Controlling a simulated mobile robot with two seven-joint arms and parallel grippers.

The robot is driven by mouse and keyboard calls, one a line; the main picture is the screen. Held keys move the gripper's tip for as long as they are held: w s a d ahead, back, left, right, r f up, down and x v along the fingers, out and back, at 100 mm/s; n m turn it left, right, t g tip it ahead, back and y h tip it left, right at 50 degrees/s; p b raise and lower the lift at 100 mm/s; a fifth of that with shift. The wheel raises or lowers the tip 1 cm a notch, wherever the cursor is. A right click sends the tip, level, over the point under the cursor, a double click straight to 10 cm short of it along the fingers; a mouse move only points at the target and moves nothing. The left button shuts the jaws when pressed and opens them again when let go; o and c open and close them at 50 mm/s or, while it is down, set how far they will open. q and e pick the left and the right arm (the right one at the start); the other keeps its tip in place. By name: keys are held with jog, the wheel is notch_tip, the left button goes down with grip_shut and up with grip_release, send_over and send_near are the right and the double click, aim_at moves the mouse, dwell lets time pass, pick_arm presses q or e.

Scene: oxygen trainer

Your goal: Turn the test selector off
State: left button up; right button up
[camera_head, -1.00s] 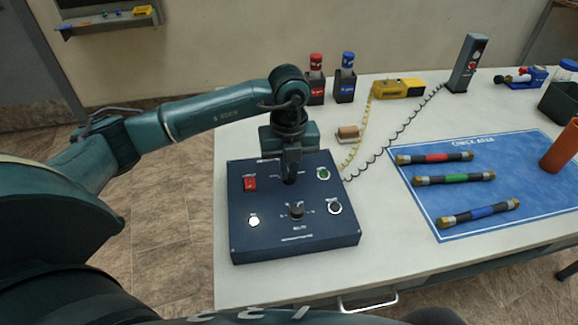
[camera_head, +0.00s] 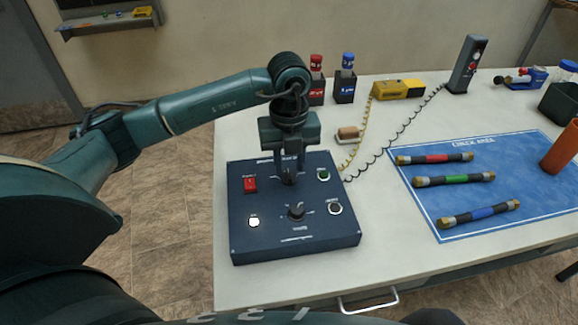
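The dark blue control panel (camera_head: 245,245) lies on the table in front of me. My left gripper (camera_head: 289,177) points down at the panel's upper middle, where a dark knob is mostly hidden by its fingers. The fingers look close together, but whether they grip the knob is not clear. A second black knob (camera_head: 296,211) sits uncovered at the panel's lower middle. The labels are too small to read, so which knob is the test selector cannot be told. My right gripper is out of view.
The panel also has a red switch (camera_head: 250,184), a lit white button (camera_head: 254,221) and a green button (camera_head: 323,174). Right of it, a blue mat (camera_head: 425,205) holds several banded cylinders. Red (camera_head: 316,90) and blue (camera_head: 345,88) bottles in holders stand behind.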

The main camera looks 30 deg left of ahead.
aim_at(289, 174)
pick_arm(q)
notch_tip(289, 174, up, 11)
dwell(0.3)
jog(key=shift+s, duration=0.1)
dwell(0.4)
